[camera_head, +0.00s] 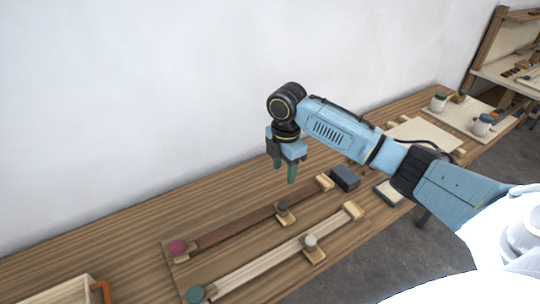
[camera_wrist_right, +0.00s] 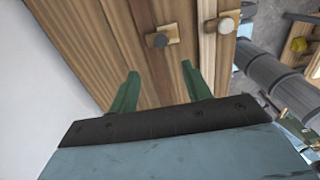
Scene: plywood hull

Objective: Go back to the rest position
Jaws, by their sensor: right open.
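My right gripper (camera_head: 284,172) hangs from my blue right arm above the bench, pointing down. In the right wrist view its two green fingers (camera_wrist_right: 160,88) are spread apart with nothing between them. It is over the bench behind the wooden board that bears two long strips. The dark strip (camera_head: 235,222) lies on the far side of the board, and the pale strip (camera_head: 275,262) on the near side. My left gripper does not show in either view.
The wooden bench (camera_head: 90,245) runs along a white wall. On it are a dark block (camera_head: 345,177), a pinkish-red knob (camera_head: 177,247), a green knob (camera_head: 195,294), a pale open box (camera_head: 62,294) with an orange clamp, and a pale panel (camera_head: 425,134).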

